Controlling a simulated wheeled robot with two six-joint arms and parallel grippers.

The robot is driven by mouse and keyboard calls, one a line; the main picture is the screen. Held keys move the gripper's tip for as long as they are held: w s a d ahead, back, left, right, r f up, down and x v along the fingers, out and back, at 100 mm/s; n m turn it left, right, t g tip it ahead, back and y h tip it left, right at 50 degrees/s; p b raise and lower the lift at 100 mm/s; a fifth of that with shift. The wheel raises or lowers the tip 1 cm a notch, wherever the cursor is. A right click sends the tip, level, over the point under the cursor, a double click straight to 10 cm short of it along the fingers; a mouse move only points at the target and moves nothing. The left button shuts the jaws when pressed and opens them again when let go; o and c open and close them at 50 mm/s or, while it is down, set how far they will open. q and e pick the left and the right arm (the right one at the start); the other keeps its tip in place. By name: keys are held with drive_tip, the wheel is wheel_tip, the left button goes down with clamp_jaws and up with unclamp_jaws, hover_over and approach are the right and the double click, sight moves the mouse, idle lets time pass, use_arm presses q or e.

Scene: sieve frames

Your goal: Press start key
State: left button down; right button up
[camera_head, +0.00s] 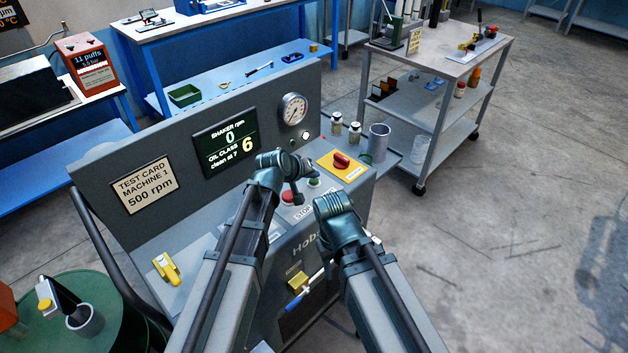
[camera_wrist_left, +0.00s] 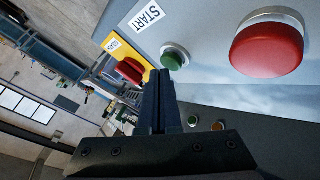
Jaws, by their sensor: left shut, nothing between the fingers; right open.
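The green start key (camera_head: 314,183) sits on the grey machine's sloping panel. In the left wrist view the green key (camera_wrist_left: 174,60) stands in a pale ring beside a START label (camera_wrist_left: 148,15). The red stop button (camera_head: 288,197) is left of it, and large in the left wrist view (camera_wrist_left: 267,48).
A yellow plate with a red knob (camera_head: 340,162) lies right of the key. The display (camera_head: 226,142) reads shaker rpm 0, oil class 6. A card (camera_head: 145,187) reads 500 rpm. A gauge (camera_head: 293,109) stands above. A metal cup (camera_head: 379,142) and small jars are at the right.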

sight(313, 183)
use_arm(q)
drive_tip(key=shift+f+b, duration=0.45)
drive_tip(key=shift+f, duration=0.05)
idle(0.4)
drive_tip(key=shift+r, duration=0.1)
drive_tip(key=shift+r+p, duration=0.85)
drive_tip(key=shift+p, duration=0.05)
wheel_tip(313, 183, up, 5)
drive_tip(key=p, duration=0.5)
idle(0.8)
